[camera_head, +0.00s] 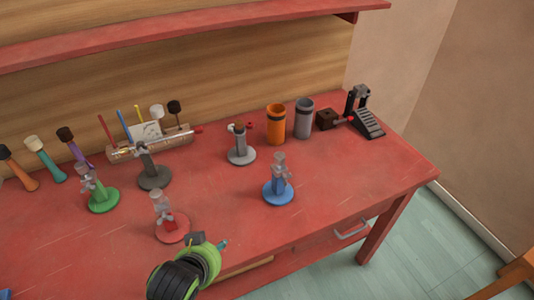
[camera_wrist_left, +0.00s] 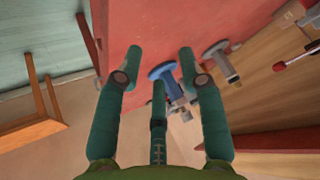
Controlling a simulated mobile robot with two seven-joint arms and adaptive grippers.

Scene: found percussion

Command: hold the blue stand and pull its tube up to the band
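The blue stand (camera_head: 278,193) stands upright on the red table, right of centre in the head view. It has a round blue base and a grey tube with a clamp-like part. A band on the tube is too small to make out. My left gripper (camera_head: 211,242) is at the table's front edge, left of and nearer than the stand, not touching it. In the left wrist view my left gripper (camera_wrist_left: 161,52) has its teal fingers spread and empty. The blue stand (camera_wrist_left: 161,70) shows beyond them, partly hidden by a finger. My right gripper is not in view.
A red-based stand (camera_head: 172,230) is close beyond my left gripper. A grey stand (camera_head: 241,155) is behind the blue one. Green (camera_head: 103,201) and dark (camera_head: 154,178) stands are left. Orange (camera_head: 276,125) and grey (camera_head: 304,118) cups are behind. The table right of the blue stand is clear.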

